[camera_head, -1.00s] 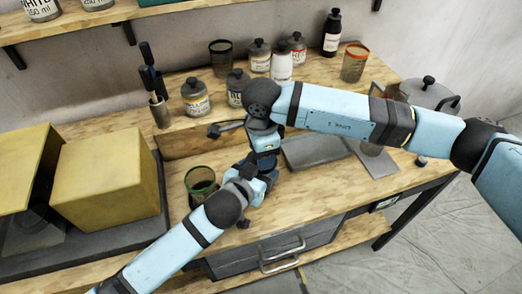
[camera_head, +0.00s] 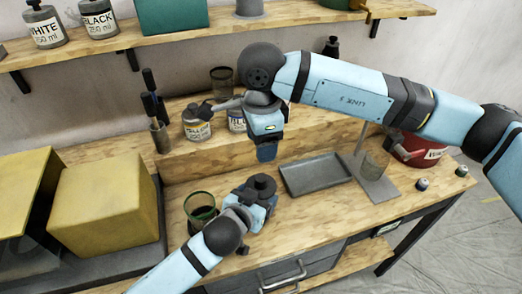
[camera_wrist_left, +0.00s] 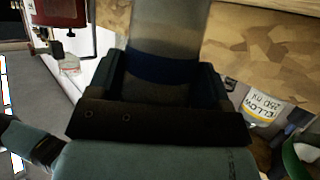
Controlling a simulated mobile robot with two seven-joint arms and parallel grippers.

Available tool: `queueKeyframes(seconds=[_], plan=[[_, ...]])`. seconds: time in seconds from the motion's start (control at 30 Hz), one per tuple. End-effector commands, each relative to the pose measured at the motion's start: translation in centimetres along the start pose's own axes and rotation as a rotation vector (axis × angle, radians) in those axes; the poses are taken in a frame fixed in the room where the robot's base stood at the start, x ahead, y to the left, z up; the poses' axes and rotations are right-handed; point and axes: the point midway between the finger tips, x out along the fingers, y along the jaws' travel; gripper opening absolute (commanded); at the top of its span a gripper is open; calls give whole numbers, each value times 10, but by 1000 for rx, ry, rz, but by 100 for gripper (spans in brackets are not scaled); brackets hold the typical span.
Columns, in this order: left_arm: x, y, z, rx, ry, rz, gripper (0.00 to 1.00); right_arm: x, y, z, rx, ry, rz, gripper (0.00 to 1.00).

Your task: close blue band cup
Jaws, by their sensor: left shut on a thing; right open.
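My left gripper (camera_head: 256,203) is shut on the blue band cup, low over the front of the bench. In the left wrist view the cup (camera_wrist_left: 168,32) shows as a grey, see-through body with a blue band between the jaws. In the head view a dark round lid with a knob (camera_head: 262,184) appears to sit on top of the held cup; the gripper hides most of the cup, and the seating of the lid cannot be judged. My right gripper (camera_head: 267,152) is open, pointing down above the lid and apart from it.
A green-rimmed cup (camera_head: 202,207) stands just left of my left gripper. A yellow-label jar (camera_head: 197,127) and a blue-label jar (camera_head: 237,121) stand behind. Yellow boxes (camera_head: 105,200) fill the left.

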Motion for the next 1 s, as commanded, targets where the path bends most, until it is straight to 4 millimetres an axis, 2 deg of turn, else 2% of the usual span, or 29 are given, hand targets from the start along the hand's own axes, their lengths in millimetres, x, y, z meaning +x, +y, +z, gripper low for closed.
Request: queueKeyframes(seconds=[0.27, 0.3, 0.4, 0.63, 0.73, 0.87, 1.0], plan=[[0, 0, 0, 0, -1, 1, 30, -1, 0, 0, 0, 0, 0, 59], [0, 0, 0, 0, -1, 1, 82, -1, 0, 0, 0, 0, 0, 59], [0, 0, 0, 0, -1, 1, 100, -1, 0, 0, 0, 0, 0, 59], [-1, 0, 0, 0, 0, 1, 100, 0, 0, 0, 0, 0, 0, 59], [-8, 0, 1, -1, -1, 1, 100, 0, 0, 0, 1, 0, 0, 59], [-28, 0, 2, -1, -1, 1, 100, 2, 0, 0, 1, 1, 0, 59], [-61, 0, 2, -1, -1, 2, 100, 4, 0, 0, 1, 1, 0, 59]])
